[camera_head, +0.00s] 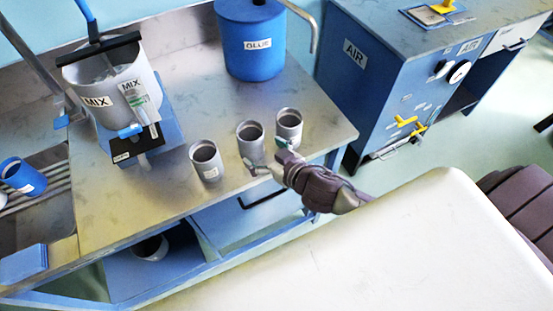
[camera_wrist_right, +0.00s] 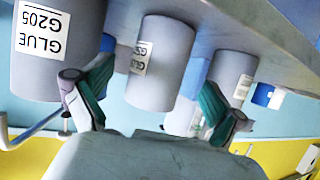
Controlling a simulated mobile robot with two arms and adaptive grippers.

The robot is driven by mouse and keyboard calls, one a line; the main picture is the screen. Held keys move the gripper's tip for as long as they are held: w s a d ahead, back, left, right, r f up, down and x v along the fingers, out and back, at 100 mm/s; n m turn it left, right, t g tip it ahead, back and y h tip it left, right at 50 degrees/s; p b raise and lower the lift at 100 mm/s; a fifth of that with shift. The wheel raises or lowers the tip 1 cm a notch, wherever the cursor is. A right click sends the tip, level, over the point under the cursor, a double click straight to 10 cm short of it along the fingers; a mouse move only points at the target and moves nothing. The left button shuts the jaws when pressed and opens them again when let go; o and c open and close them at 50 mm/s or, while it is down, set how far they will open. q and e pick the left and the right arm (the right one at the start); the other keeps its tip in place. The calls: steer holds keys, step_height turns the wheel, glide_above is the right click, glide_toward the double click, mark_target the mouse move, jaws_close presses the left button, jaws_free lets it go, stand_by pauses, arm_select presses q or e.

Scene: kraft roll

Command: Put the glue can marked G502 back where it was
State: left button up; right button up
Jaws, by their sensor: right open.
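Three grey cans stand in a row near the worktable's front edge in the head view: left (camera_head: 206,160), middle (camera_head: 250,140) and right (camera_head: 289,127). My right gripper (camera_head: 269,159) is open and empty at the front edge, by the middle and right cans. The right wrist view is upside down. There my open fingers (camera_wrist_right: 150,102) sit either side of a can (camera_wrist_right: 160,60), apart from it as far as I can tell. A nearer can (camera_wrist_right: 55,60) has a label that seems to read GLUE G205. The other cans' numbers are too small to read. My left gripper is not in view.
A MIX bucket (camera_head: 98,103) and a blue GLUE pot (camera_head: 250,45) stand behind the cans on the worktable (camera_head: 160,200). A blue AIR cabinet (camera_head: 370,80) stands at right. A blue cup (camera_head: 22,176) is at far left. The tabletop between bucket and pot is clear.

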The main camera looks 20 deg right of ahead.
steer(key=v, duration=0.7)
steer(key=shift+b, duration=0.35)
